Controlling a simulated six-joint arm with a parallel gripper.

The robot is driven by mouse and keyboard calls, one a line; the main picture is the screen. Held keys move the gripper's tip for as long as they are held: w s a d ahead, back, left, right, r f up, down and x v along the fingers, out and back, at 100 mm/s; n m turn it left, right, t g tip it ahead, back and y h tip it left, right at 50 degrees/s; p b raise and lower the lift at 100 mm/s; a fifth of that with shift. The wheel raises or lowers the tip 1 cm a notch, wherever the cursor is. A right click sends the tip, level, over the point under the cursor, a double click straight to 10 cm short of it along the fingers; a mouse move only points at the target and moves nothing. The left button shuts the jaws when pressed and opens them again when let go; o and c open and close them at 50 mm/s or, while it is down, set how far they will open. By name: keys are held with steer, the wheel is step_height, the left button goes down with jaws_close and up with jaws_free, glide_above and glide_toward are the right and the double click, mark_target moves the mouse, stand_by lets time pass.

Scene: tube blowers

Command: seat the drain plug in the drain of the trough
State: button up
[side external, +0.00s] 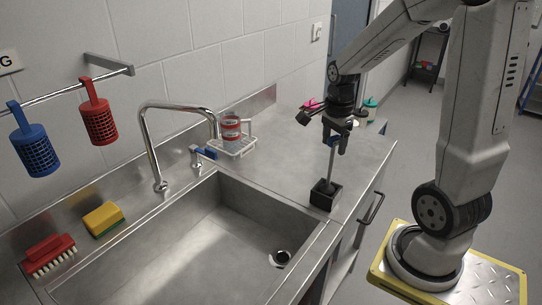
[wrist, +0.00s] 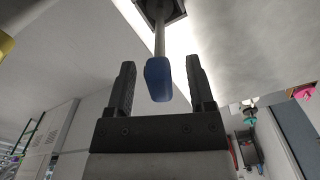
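A thin grey rod (side external: 331,162) stands upright in a black block (side external: 325,194) on the counter, right of the trough. The rod has a blue handle (wrist: 158,78) at its top. I take it for the drain plug's handle; any plug at its lower end is hidden in the block. My gripper (side external: 337,141) is at the rod's top. In the wrist view my gripper (wrist: 160,63) is open, with the blue handle between its fingers and a gap on both sides. The drain (side external: 280,258) is a dark round hole in the floor of the steel trough (side external: 215,245).
A bent faucet (side external: 150,150) arches over the trough's back edge. A wire rack (side external: 236,146) with a red-banded can (side external: 231,128) stands behind. A yellow sponge (side external: 103,219) and red brush (side external: 48,254) lie on the left ledge. Red and blue baskets hang on the wall rail.

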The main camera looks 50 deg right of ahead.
jaws_close()
stand_by(1.2)
